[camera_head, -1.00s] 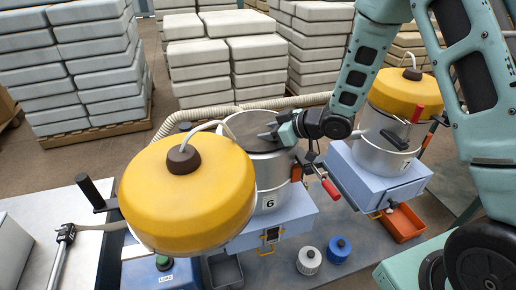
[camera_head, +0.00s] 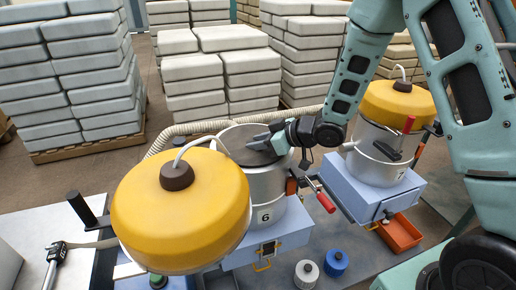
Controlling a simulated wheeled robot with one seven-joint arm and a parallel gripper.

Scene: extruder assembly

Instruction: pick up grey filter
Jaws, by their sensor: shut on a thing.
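The grey filter (camera_head: 240,154) is a dark grey disc at the mouth of the silver cylinder marked 6 (camera_head: 265,190). My gripper (camera_head: 262,143) reaches in from the right over this cylinder and is shut on the filter. The gripper hides part of the disc, and I cannot tell how far it is clear of the rim. The yellow domed lid (camera_head: 180,215) in front hides the cylinder's left side.
A second silver cylinder (camera_head: 376,160) with a yellow lid (camera_head: 398,103) stands at the right. A red-handled clamp (camera_head: 326,202) juts out beside cylinder 6. A white can (camera_head: 306,272), a blue can (camera_head: 335,263) and an orange tray (camera_head: 400,232) lie lower right. Stacked sacks (camera_head: 235,70) fill the back.

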